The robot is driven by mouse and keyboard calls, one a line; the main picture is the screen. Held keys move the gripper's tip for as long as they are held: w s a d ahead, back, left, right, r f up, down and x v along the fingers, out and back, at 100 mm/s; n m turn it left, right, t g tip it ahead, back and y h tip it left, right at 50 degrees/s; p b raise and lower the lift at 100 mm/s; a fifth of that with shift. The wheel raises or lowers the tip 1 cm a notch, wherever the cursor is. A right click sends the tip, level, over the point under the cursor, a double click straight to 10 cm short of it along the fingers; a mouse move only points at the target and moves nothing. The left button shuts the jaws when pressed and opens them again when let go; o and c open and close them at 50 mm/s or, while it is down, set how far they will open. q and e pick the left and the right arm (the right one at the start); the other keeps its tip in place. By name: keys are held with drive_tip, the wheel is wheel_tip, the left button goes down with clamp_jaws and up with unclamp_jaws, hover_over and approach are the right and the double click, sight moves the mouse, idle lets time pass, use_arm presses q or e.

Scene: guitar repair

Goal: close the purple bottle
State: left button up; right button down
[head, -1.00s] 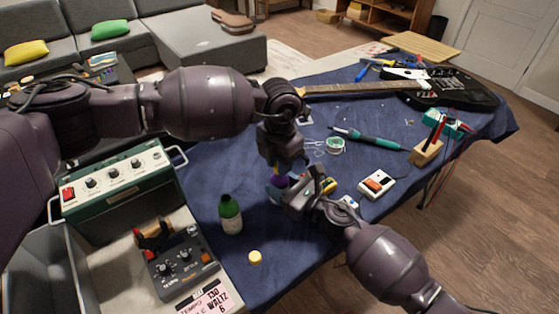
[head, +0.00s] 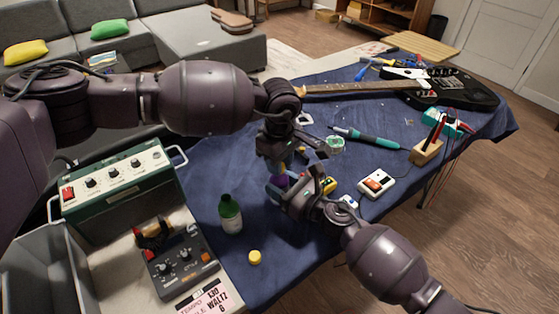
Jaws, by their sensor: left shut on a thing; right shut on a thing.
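The purple bottle (head: 280,182) stands upright on the blue cloth near the middle, mostly hidden by my grippers. My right gripper (head: 277,190) is shut on its body from the lower right. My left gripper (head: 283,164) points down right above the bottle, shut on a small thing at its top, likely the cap. The fingers hide most of this thing, so I cannot tell whether it is seated on the neck.
A green bottle (head: 230,214) and a yellow cap (head: 254,257) are on the cloth to the left. A white box with an orange button (head: 376,184), a soldering iron (head: 368,138) and a guitar (head: 445,90) lie to the right. A grey pedal unit (head: 180,262) is lower left.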

use_arm(q)
drive_tip(key=m, duration=0.4)
drive_tip(key=shift+m, duration=0.3)
drive_tip(key=m, duration=1.3)
drive_tip(key=shift+m, duration=0.4)
drive_tip(key=o, duration=1)
drive_tip(key=shift+c, duration=0.2)
wheel_tip(320, 180, up, 12)
